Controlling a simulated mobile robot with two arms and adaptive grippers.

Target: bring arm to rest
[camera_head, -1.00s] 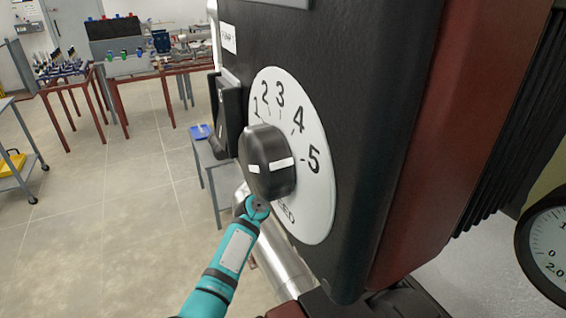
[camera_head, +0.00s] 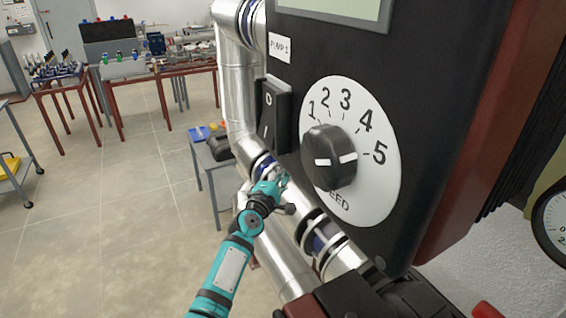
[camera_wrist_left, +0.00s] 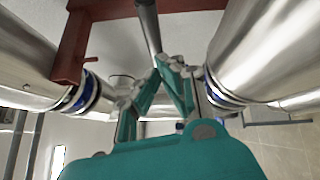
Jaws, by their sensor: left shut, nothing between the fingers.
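My left gripper (camera_head: 278,180) is shut and empty at the end of the teal arm, in front of the silver pipes and left of the speed knob. In the left wrist view its teal fingers (camera_wrist_left: 172,66) come together at the tips, between two pipes. The black speed knob (camera_head: 330,160) has white marks and sits on a white dial (camera_head: 385,185) numbered 1 to 5. The gripper looks apart from the knob. My right gripper is not in view.
The dark control box (camera_head: 440,110) fills the right side, with a rocker switch (camera_head: 273,115) under a PUMP 1 label. Silver pipes (camera_head: 235,85) run beside and below it. A gauge (camera_head: 553,222) is at the right edge. Open floor (camera_head: 110,220) lies left, with benches behind.

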